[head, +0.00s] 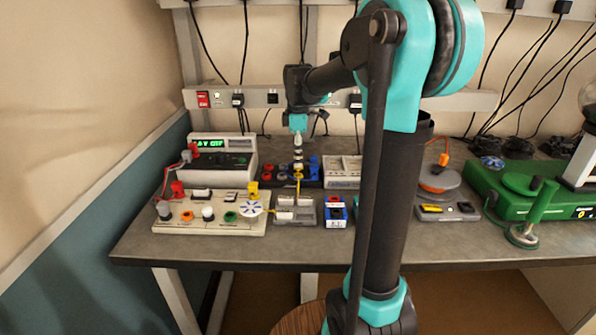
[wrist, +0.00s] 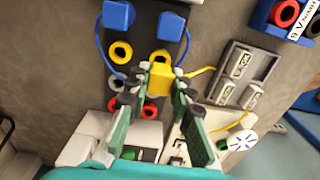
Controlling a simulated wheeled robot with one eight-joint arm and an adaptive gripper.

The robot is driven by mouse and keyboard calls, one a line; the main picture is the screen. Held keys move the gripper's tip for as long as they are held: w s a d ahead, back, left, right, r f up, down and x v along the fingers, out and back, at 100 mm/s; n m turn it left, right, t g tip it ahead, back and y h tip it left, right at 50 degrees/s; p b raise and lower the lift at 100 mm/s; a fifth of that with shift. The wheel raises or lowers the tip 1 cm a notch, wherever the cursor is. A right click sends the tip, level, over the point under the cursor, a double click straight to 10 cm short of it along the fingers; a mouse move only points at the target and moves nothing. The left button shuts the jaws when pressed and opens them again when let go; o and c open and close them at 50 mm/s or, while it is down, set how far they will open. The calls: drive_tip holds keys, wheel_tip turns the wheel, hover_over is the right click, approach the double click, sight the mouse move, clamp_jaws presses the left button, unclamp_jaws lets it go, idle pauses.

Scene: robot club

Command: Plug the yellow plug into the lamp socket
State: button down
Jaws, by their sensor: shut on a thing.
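My gripper (wrist: 161,88) is shut on the yellow plug (wrist: 161,76), a small yellow block between the fingertips. In the head view my gripper (head: 298,150) points down over the black socket strip (head: 287,180), with the plug low beneath it. A yellow cable (wrist: 198,71) runs from the plug towards the grey switch block (wrist: 268,66). In the wrist view a yellow-ringed socket (wrist: 160,56) shows just beyond the plug. I cannot tell whether the plug touches the strip. Which opening is the lamp socket is not clear from these frames.
The strip also has red sockets (wrist: 149,110) and blue plugs (wrist: 118,15). A white panel (head: 220,224) with a fan disc (head: 251,208) is left of the grey block. A power supply (head: 222,155) stands behind it. A blue battery holder (head: 335,211) is to the right.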

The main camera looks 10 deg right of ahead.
drive_tip(key=shift+r, duration=1.2)
